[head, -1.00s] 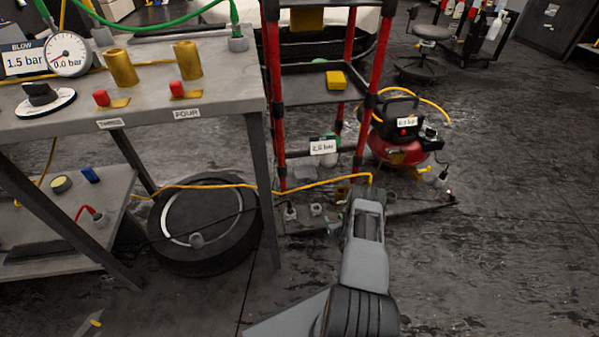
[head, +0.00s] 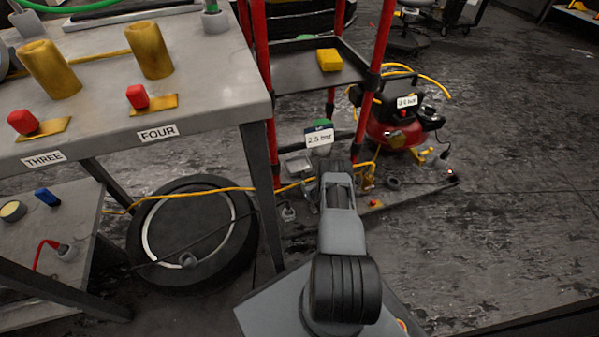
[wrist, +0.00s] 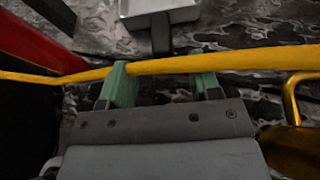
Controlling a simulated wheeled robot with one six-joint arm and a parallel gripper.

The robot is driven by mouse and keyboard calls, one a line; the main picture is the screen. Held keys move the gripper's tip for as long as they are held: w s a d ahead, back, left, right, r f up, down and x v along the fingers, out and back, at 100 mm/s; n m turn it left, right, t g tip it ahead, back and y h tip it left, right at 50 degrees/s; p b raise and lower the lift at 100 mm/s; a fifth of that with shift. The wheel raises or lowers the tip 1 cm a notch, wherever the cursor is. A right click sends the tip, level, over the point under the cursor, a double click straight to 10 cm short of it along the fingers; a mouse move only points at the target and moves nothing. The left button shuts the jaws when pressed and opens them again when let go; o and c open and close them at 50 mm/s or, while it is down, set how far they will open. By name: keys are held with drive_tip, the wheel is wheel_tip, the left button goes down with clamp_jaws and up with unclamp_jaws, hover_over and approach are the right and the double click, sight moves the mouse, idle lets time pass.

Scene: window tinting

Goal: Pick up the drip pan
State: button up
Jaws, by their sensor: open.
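A shallow grey metal pan with a dark handle, which looks like the drip pan (wrist: 158,10), lies at the top edge of the wrist view, partly cut off. It also seems to show as a grey tray (head: 297,166) at the foot of the red rack in the head view. My gripper (wrist: 163,88) is open, with its two green fingertips apart and no pan between them. The pan is beyond the fingertips, its handle pointing toward them. In the head view my gripper (head: 338,176) is low beside the rack, its fingertips not clear.
A yellow hose (wrist: 230,62) crosses the wrist view right at my fingertips; I cannot tell if it touches. The red rack (head: 262,110), a grey bench (head: 215,95) and a black tyre (head: 215,255) stand left. A red compressor (head: 390,135) stands behind right. Floor at right is clear.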

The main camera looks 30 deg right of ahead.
sight(305, 177)
drive_tip(key=shift+b+x, duration=0.3)
drive_tip(key=shift+x, duration=0.65)
drive_tip(key=b+x, duration=0.3)
drive_tip(key=x, duration=0.1)
drive_tip(key=shift+s+f, duration=0.1)
drive_tip(key=shift+f, duration=0.1)
drive_tip(key=shift+w+d+b, duration=0.15)
drive_tip(key=shift+w+b, duration=0.25)
drive_tip(key=shift+w, duration=0.15)
drive_tip(key=c, duration=1)
